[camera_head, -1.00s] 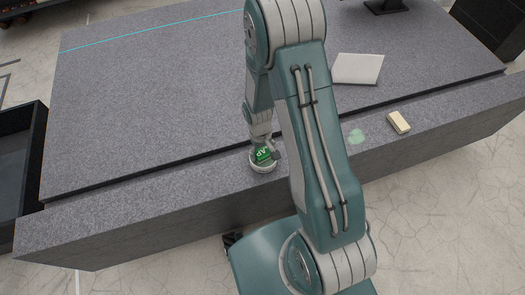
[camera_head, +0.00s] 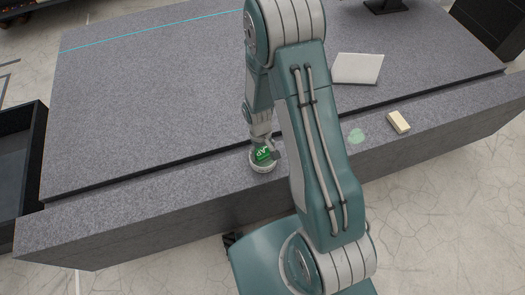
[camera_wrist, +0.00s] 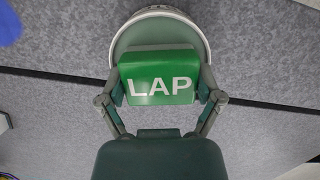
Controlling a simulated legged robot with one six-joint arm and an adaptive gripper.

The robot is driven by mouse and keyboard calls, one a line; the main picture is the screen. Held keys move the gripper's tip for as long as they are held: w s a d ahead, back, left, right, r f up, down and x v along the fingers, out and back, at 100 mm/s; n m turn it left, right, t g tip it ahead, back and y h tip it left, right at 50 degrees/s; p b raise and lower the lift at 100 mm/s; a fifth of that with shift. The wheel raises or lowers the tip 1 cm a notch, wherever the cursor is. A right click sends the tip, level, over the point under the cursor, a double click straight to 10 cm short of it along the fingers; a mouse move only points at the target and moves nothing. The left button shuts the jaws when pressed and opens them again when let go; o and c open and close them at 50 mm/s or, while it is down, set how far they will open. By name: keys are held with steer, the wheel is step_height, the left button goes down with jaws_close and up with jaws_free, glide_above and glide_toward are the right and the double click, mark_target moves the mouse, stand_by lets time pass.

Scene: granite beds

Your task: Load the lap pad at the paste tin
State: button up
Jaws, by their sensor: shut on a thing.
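The lap pad (camera_wrist: 159,77) is a green block marked LAP. My gripper (camera_wrist: 160,98) is shut on it, one finger on each side, in the wrist view. The pad (camera_head: 264,154) also shows in the head view, at the end of my arm. The paste tin (camera_wrist: 192,28) is round with a pale rim and a grey-green inside. It also shows in the head view (camera_head: 262,168), standing on the front granite ledge. The pad is over the tin's opening and covers part of it. I cannot tell whether the pad touches the paste.
A pale green smear (camera_head: 357,136) and a cream block (camera_head: 398,122) lie on the ledge (camera_head: 130,213) to the right. A white sheet (camera_head: 358,68) lies on the granite bed (camera_head: 150,110). A dark bin (camera_head: 20,160) stands at the left. The ledge left of the tin is clear.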

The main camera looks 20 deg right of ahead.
steer(key=shift+r, duration=3.5)
